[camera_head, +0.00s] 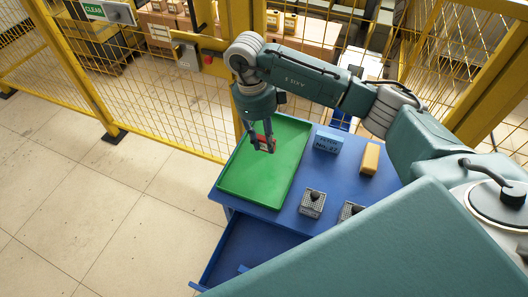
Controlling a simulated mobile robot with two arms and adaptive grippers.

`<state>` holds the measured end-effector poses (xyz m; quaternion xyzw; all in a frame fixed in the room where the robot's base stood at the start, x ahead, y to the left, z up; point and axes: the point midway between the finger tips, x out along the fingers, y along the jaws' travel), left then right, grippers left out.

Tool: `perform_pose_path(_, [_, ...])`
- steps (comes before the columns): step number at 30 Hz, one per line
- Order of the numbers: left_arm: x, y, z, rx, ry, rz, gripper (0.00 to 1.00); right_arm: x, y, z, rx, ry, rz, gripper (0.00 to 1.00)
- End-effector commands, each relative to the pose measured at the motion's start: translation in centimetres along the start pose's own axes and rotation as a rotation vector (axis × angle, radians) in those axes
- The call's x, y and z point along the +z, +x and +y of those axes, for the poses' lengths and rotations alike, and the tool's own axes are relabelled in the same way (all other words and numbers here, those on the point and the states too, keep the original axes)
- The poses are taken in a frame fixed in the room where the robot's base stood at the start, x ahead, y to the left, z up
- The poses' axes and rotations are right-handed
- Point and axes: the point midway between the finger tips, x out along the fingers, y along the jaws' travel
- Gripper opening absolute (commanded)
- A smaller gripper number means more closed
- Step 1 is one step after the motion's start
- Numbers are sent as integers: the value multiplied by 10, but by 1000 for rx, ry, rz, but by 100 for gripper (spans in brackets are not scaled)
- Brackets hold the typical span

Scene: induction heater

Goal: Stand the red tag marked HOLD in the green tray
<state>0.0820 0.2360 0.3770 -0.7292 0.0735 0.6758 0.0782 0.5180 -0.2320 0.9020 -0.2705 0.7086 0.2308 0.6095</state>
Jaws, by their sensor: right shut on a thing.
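The green tray (236,180) lies on the blue table at its left side and looks empty. My right gripper (263,148) hangs over the upper part of the tray, pointing down. It is shut on a small red tag (262,140), seen between its fingers; the marking on it is too small to read. I cannot tell whether the tag touches the tray floor or is held above it. My left gripper is not in view.
An open blue drawer (245,250) juts out below. Yellow mesh fencing stands behind.

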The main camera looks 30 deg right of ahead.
Motion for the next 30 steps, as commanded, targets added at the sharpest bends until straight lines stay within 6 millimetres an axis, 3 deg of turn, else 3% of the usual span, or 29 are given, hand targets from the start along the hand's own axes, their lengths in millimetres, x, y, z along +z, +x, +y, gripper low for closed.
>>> perform_pose_path(6, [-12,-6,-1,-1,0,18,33,4,24,0,0,-1,0,0])
perform_pose_path(16, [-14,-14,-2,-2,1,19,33,9,63,1,2,0,2,0])
perform_pose_path(28, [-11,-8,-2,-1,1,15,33,11,72,0,-1,-1,0,0])
perform_pose_path(29, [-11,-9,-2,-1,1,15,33,11,72,0,-1,-1,-1,27])
perform_pose_path(30, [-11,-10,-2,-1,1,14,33,11,71,0,-1,-1,-1,35])
